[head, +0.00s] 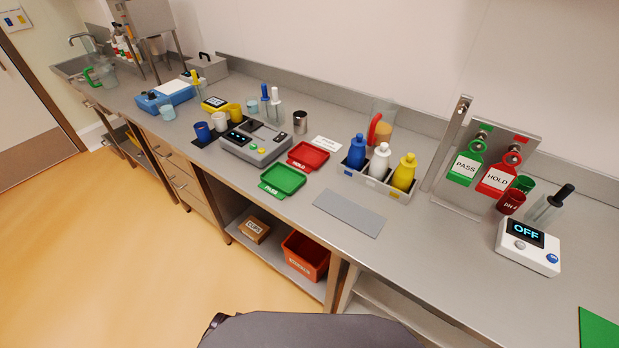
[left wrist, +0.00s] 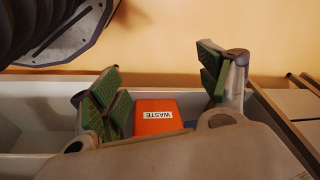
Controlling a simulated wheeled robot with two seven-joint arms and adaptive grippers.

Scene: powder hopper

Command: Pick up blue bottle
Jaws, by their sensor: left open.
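The blue bottle (head: 357,152) stands upright in the left compartment of a grey caddy (head: 376,184) on the steel counter. A white bottle (head: 379,162) and a yellow bottle (head: 404,172) stand to its right in the same caddy. No gripper shows in the head view. In the left wrist view my left gripper (left wrist: 165,88) is open and empty, its green-padded fingers apart. It is away from the blue bottle, which the wrist view does not show. My right gripper is not in view.
A grey mat (head: 349,212) lies in front of the caddy. Red (head: 308,156) and green (head: 282,180) trays and a scale (head: 255,142) are to the left. PASS and HOLD tags hang at right.

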